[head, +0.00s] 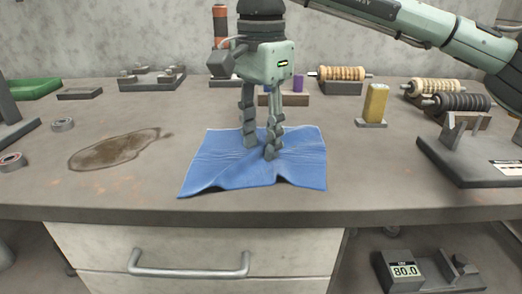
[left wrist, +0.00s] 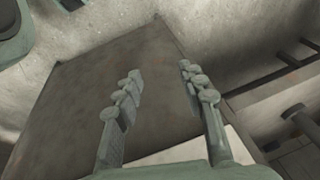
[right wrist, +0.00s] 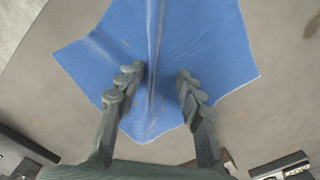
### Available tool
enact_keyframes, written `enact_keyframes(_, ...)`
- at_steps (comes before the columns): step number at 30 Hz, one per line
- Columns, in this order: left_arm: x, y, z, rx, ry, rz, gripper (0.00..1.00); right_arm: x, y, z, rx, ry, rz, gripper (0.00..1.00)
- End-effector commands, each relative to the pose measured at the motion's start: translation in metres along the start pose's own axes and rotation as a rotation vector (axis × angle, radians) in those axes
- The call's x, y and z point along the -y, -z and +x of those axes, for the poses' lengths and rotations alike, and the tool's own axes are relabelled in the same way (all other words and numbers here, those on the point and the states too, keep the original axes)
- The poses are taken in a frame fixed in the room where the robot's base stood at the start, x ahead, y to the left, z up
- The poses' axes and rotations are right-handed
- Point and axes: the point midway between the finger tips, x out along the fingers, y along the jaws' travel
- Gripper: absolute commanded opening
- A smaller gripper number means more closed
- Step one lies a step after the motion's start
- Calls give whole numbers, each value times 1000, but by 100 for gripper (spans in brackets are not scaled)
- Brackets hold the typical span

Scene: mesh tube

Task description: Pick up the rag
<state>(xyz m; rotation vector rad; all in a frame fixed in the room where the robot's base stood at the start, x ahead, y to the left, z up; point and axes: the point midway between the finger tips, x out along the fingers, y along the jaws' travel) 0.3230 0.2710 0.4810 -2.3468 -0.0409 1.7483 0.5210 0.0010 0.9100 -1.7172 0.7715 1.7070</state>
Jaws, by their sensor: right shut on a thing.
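The blue rag (head: 215,168) lies spread on the workbench near its front edge, with a raised fold and creases around its middle. My right gripper (head: 261,150) comes down from above with its fingertips at the rag. In the right wrist view the rag (right wrist: 200,35) is pinched up in a ridge between the two fingers of the right gripper (right wrist: 160,80). Most of the rag still rests on the bench. My left gripper (left wrist: 160,85) is open and empty in the left wrist view, away from the rag; it is not in the head view.
A brown stain (head: 115,150) marks the bench left of the rag. A yellow block (head: 375,103) stands behind at the right, near several ribbed rollers (head: 341,74). A dark stand (head: 470,155) is at the far right. A drawer (head: 190,255) is below the front edge.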

Motion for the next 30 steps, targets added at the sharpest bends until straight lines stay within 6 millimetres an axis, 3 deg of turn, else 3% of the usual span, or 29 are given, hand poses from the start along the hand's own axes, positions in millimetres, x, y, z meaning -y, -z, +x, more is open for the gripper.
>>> enact_keyframes(1,0,0,1,0,0,0,40,-2,0,8,0,-14,0,27)
enact_keyframes(14,0,-1,2,0,0,0,40,-2,0,10,0,-19,-2,0)
enact_keyframes(28,1,-2,-3,6,3,0,40,-3,0,10,0,-19,-2,0)
enact_keyframes(29,2,2,-13,-5,5,0,40,-2,0,7,0,-19,-2,0)
enact_keyframes(30,1,2,-6,0,1,0,40,-2,0,-1,0,-18,-2,0)
